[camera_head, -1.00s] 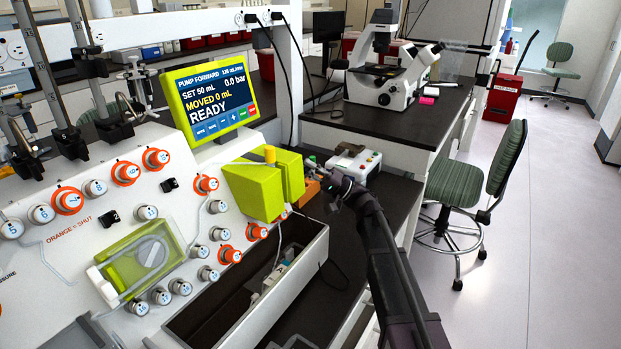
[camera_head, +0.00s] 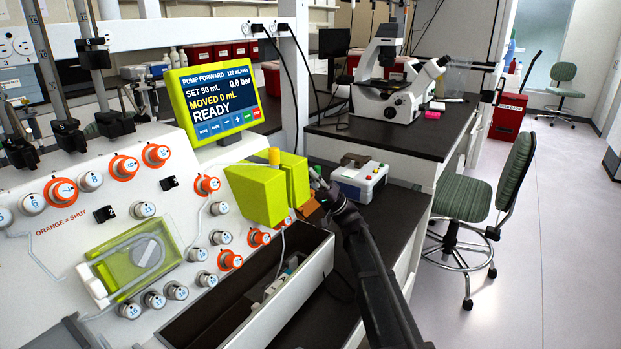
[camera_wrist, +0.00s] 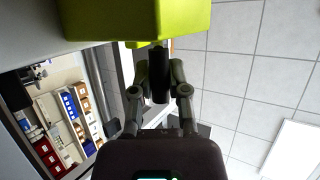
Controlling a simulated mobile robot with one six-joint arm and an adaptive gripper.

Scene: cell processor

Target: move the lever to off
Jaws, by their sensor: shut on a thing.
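The lever shows in the wrist view as a black handle (camera_wrist: 158,75) below a yellow-green housing (camera_wrist: 135,20). My gripper (camera_wrist: 159,92) has one finger on each side of the handle and is shut on it. In the head view my gripper (camera_head: 322,190) is at the right side of the yellow-green housing (camera_head: 262,193) on the cell processor's panel. The lever itself is hidden there behind the housing and my gripper, and its off mark cannot be seen.
A screen (camera_head: 213,101) reading READY stands above the panel, which carries several numbered knobs. An open trough (camera_head: 300,270) is below the housing. A white box with coloured buttons (camera_head: 359,182) sits just behind my gripper.

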